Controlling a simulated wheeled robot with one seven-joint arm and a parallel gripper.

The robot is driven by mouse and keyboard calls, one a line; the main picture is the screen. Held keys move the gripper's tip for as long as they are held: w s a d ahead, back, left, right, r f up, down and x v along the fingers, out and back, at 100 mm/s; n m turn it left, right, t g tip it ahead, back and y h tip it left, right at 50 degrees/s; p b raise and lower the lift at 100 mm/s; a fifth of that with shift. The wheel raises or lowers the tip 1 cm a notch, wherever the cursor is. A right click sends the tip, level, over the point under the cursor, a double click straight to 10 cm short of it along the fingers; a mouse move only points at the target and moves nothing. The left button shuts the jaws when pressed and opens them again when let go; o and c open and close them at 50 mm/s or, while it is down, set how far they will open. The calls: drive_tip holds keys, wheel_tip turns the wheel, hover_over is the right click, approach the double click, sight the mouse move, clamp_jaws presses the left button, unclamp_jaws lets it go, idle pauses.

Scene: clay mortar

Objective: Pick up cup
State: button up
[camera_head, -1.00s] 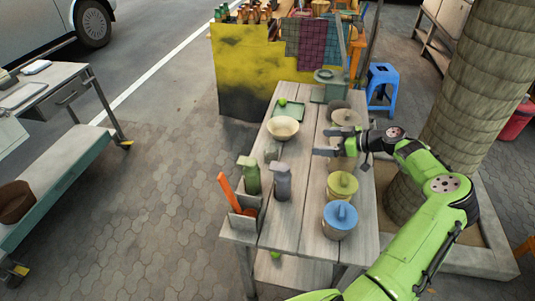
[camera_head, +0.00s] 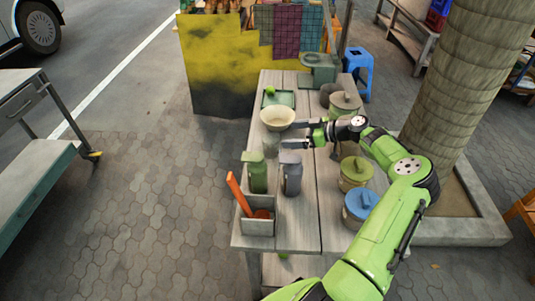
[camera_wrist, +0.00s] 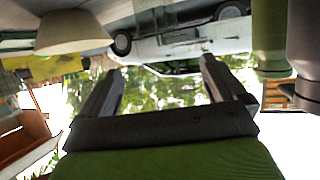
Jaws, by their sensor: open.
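My gripper (camera_head: 294,135) is open and empty, just to the right of the cup. In the wrist view my gripper (camera_wrist: 161,70) shows two spread fingers; I cannot make out the cup there.
The cream bowl (camera_head: 277,117) is just behind the cup. A green bottle (camera_head: 257,173) and a grey bottle (camera_head: 291,176) stand in front. Lidded pots, green-topped (camera_head: 355,170) and blue-topped (camera_head: 360,204), line the right side. A utensil box (camera_head: 257,226) is front left.

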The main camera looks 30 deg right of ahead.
sight(275, 140)
wheel_tip(275, 140, down, 3)
drive_tip(key=shift+r+b, duration=0.1)
drive_tip(key=shift+b, duration=0.85)
drive_tip(key=b+x, duration=0.1)
drive_tip(key=x, duration=0.6)
drive_tip(key=shift+w+a+r+b, duration=0.1)
drive_tip(key=shift+w+a+b, duration=0.1)
drive_tip(key=shift+b, duration=0.15)
drive_tip(key=c, duration=1.1)
drive_tip(key=shift+r, duration=0.1)
drive_tip(key=shift+c, duration=0.2)
wheel_tip(275, 140, up, 28)
drive_tip(key=p, duration=0.7)
drive_tip(key=shift+p, duration=0.35)
